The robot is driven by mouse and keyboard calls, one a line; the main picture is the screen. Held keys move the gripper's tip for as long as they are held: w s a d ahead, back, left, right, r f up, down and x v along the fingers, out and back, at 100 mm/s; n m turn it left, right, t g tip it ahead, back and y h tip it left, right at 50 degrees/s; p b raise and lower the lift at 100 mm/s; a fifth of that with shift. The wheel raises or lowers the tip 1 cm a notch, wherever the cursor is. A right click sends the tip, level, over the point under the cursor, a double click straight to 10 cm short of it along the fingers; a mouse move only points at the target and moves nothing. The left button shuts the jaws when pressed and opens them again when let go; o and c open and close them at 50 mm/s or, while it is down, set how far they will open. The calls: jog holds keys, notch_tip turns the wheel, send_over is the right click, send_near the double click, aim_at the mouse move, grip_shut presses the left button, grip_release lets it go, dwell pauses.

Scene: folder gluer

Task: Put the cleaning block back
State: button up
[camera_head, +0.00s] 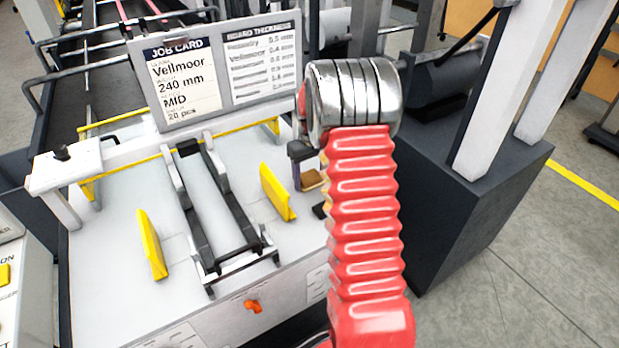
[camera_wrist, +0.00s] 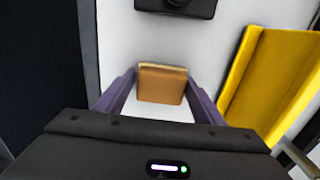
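The cleaning block, a small tan-brown block (camera_wrist: 162,84), shows in the wrist view between the two purple fingers of my gripper (camera_wrist: 162,76). Narrow gaps seem to show between the block and the fingers, so the fingers look open around or just above it. In the head view the block (camera_head: 310,180) appears at the white table's right side, right beside a purple finger of my gripper (camera_head: 299,174). My red, ribbed arm hides part of this area. I cannot tell whether the block rests on the table.
The white table (camera_head: 120,255) carries yellow guides (camera_head: 277,192) and a dark-railed carriage (camera_head: 215,205). One yellow guide (camera_wrist: 270,80) is close right of my gripper. A job card board (camera_head: 215,75) stands behind. A dark knobbed part (camera_wrist: 176,6) lies ahead. A dark cabinet (camera_head: 470,190) stands right.

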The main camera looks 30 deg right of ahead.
aim_at(310, 177)
jog(key=shift+o, duration=1.1)
jog(key=shift+s+a+f, duration=0.15)
jog(key=shift+a+f, duration=0.1)
jog(key=shift+f, duration=0.3)
jog(key=shift+a, duration=0.2)
notch_tip(310, 177, up, 15)
jog(key=shift+d, duration=0.25)
jog(key=shift+r, duration=0.1)
